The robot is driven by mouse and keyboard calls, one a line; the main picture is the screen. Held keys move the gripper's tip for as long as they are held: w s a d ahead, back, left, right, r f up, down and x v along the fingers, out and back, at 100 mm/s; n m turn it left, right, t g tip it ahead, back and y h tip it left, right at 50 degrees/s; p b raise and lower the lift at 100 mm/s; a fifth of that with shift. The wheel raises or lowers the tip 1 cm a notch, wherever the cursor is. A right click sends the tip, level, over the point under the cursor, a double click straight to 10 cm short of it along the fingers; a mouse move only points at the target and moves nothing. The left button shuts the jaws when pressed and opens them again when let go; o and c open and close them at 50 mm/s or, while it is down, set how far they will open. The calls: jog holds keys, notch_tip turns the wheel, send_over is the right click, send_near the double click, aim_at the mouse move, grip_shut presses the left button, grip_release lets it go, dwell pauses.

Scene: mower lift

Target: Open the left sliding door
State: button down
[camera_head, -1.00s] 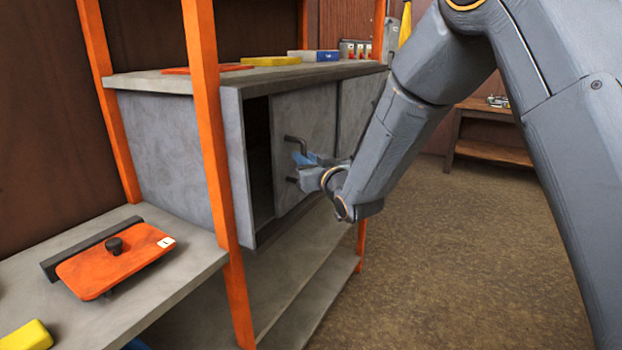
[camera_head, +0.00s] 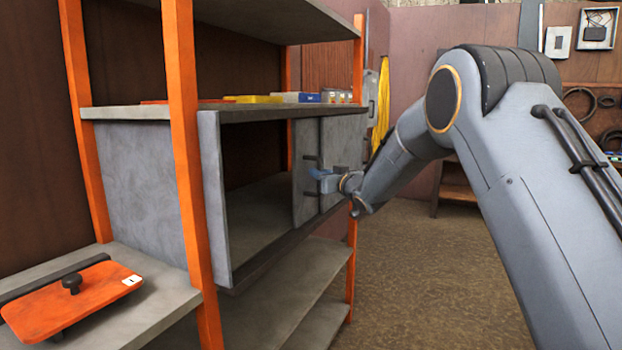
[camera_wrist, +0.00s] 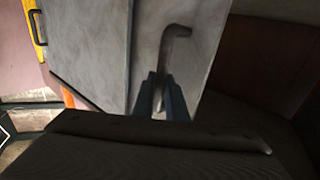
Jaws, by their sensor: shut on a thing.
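The left sliding door (camera_head: 306,171) is a grey panel slid to the right, overlapping the other grey door (camera_head: 342,150). The left part of the cabinet (camera_head: 221,205) stands open, and its inside looks dark and empty. My gripper (camera_head: 318,174) is at the door's dark bar handle (camera_head: 310,158). In the wrist view the two fingers (camera_wrist: 161,97) are shut on the handle (camera_wrist: 174,40), whose upper bend sticks out above them. The lower end of the handle is hidden by the fingers and the wrist.
An orange-post shelf frame (camera_head: 183,150) holds the cabinet. A yellow box (camera_head: 253,99) and other small boxes lie on its top. An orange plate with a black knob (camera_head: 72,298) lies on the lower left shelf. The floor (camera_head: 420,270) on the right is clear.

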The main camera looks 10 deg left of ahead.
jog(key=c, duration=1.8)
grip_release()
jog(key=shift+o, duration=0.2)
jog(key=b+v, duration=0.1)
jog(key=v, duration=0.6)
jog(key=shift+s+d, duration=0.25)
jog(key=shift+s, duration=0.1)
